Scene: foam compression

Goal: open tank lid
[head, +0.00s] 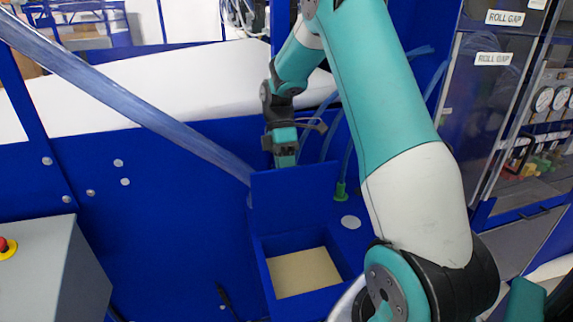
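The blue tank (263,275) stands low in the middle of the head view, with a flat beige surface inside it. Its blue lid (295,205) stands raised, close to upright, at the back of the tank, so the opening is uncovered. My gripper (285,158) points down at the lid's top edge. Its tips end at or just behind that edge, and I cannot tell whether they touch it. The fingers are small and partly hidden here, so I cannot tell whether they are open or shut.
A grey box with a red button (4,244) stands at the lower left. A green fitting with tubing (340,192) is right of the lid, near a pale round disc (350,222). A clear-doored cabinet with gauges (543,99) stands at the right. My arm covers the centre right.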

